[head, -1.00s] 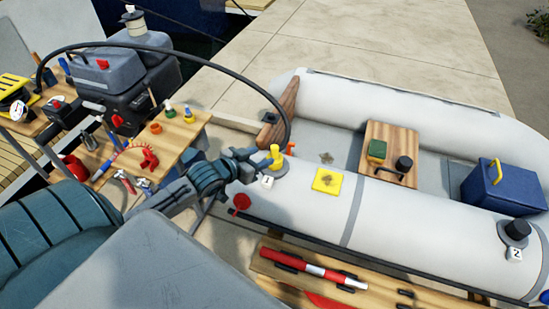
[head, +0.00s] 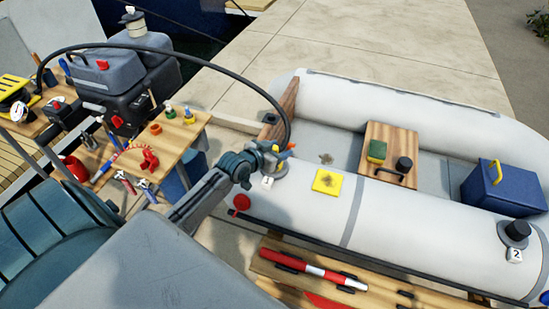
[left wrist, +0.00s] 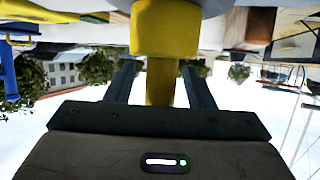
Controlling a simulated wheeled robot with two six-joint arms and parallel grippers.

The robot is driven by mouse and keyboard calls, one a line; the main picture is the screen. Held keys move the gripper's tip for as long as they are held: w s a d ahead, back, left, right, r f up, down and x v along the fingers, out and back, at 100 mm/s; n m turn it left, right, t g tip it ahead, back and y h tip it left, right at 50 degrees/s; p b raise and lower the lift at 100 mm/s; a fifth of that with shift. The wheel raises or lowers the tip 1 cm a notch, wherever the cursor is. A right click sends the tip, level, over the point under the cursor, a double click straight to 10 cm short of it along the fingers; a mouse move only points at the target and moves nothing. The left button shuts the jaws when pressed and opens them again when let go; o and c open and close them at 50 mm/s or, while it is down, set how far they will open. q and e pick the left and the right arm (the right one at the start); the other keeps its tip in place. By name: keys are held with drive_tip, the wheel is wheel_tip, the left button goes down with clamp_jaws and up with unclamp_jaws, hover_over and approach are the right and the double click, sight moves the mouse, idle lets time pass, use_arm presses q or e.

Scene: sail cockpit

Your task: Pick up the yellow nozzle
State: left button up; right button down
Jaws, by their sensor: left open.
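The yellow nozzle (left wrist: 166,28) stands at the boat's valve marked 1. In the left wrist view its wide collar is at the top and its narrower stem runs between my two fingers. In the head view only a little yellow of the nozzle (head: 275,148) shows, as my left gripper (head: 266,154) covers most of it. My left gripper in the left wrist view (left wrist: 160,72) is open, with one finger on each side of the stem and a visible gap at both sides. My right gripper is not in view.
A black hose (head: 180,58) arches from the pump area down to the nozzle. A yellow patch (head: 328,181) lies on the grey boat tube (head: 400,211) just right of the gripper. A wooden bench with tools (head: 190,133) stands to the left.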

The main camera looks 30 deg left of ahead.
use_arm(q)
clamp_jaws()
drive_tip(key=shift+r, duration=0.15)
